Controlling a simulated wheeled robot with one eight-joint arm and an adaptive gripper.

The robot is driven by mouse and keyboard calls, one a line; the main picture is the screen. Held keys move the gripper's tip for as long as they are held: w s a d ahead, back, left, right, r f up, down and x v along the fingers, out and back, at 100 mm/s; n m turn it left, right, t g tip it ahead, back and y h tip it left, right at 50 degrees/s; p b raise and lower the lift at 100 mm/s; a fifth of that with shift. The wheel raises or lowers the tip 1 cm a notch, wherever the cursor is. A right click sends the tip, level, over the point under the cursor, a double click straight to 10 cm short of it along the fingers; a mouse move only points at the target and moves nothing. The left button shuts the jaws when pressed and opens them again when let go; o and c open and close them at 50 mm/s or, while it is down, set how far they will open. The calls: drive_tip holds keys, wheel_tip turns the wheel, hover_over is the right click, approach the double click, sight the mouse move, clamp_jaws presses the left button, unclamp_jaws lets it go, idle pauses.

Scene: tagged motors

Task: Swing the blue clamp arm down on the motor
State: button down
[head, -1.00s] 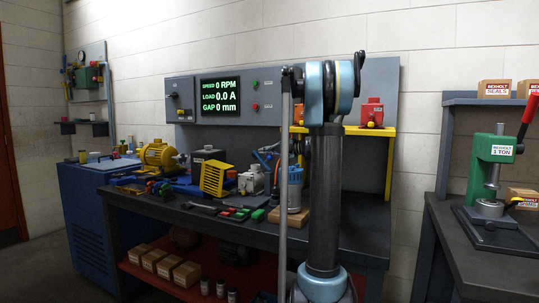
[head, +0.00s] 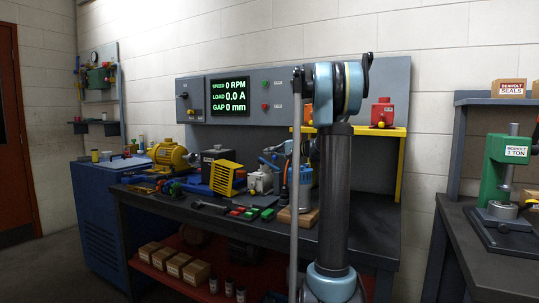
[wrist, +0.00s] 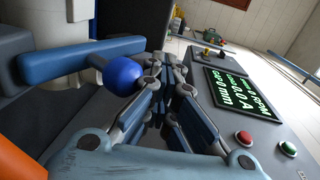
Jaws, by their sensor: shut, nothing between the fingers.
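In the wrist view, the blue clamp arm (wrist: 75,59) is a flat bar running from the left to a round blue ball knob (wrist: 122,75). My gripper (wrist: 165,66) has its fingers together and empty, beside the knob on its right. I cannot tell whether they touch. A large dark grey body (wrist: 60,105) lies below the bar; I cannot tell if it is the motor. In the head view, a yellow motor (head: 168,156) stands at the bench's left end. My own arm stands in front of the bench's right part and hides much there.
The panel with its display (head: 231,96) stands behind the bench (head: 350,240). A yellow guard (head: 226,177) and several small tools lie along the bench. A yellow shelf (head: 400,145) carries a red unit (head: 382,113). A green press (head: 497,165) stands on the right bench.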

drive_tip(key=shift+s+f, duration=0.25)
drive_tip(key=shift+f, duration=0.2)
drive_tip(key=r+v, duration=0.1)
drive_tip(key=v, duration=1)
drive_tip(key=shift+d, duration=0.4)
